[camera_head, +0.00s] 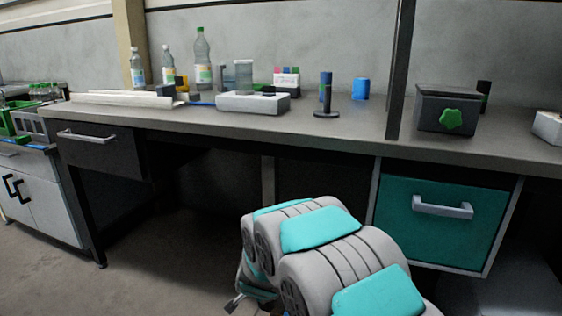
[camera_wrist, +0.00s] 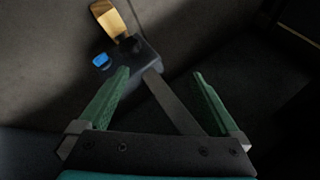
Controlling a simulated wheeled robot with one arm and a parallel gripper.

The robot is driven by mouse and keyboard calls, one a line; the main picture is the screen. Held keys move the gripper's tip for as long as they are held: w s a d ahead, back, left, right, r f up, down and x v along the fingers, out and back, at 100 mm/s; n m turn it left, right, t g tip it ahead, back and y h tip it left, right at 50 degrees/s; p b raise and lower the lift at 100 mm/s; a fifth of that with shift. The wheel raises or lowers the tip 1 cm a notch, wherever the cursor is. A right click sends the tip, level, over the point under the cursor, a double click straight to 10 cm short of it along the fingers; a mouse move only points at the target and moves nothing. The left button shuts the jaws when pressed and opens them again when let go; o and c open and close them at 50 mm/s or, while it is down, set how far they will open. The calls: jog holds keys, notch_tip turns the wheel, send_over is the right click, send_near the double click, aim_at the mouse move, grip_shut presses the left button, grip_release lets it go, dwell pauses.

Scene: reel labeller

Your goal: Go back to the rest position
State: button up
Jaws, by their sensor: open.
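My gripper (camera_wrist: 162,82) shows in the wrist view with its two green fingers spread apart and nothing between them. It points down toward the floor. In the head view my arm is folded low in front of the bench, and the fingers are not clearly visible there. Beyond the fingers in the wrist view is a dark block with a blue button-like part (camera_wrist: 101,60) and a tan piece (camera_wrist: 110,18); I cannot tell what they belong to.
A teal drawer (camera_head: 440,222) is below right, near my arm. Floor at left (camera_head: 150,270) is clear.

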jog(key=s+d+r+n+g+p, duration=0.1)
jog(key=s+d+r+n+g, duration=0.2)
jog(key=s+r, duration=0.4)
jog(key=s+d+r+n+g+p, duration=0.1)
jog(key=s+d+r+n, duration=0.1)
jog(key=s+d+r, duration=0.55)
jog(key=s+d+r+n+g, duration=0.1)
jog(key=s+d, duration=0.3)
jog(key=s, duration=0.5)
jog(key=s+d+r+n+g+h+p, duration=0.1)
jog(key=s+d, duration=0.3)
jog(key=s, duration=0.6)
jog(key=s+d+r+n+g, duration=0.2)
jog(key=s+d+g, duration=0.1)
jog(key=s, duration=0.7)
jog(key=shift+d+n+g+h, duration=0.3)
jog(key=shift+d+h, duration=0.1)
jog(key=shift+d, duration=0.4)
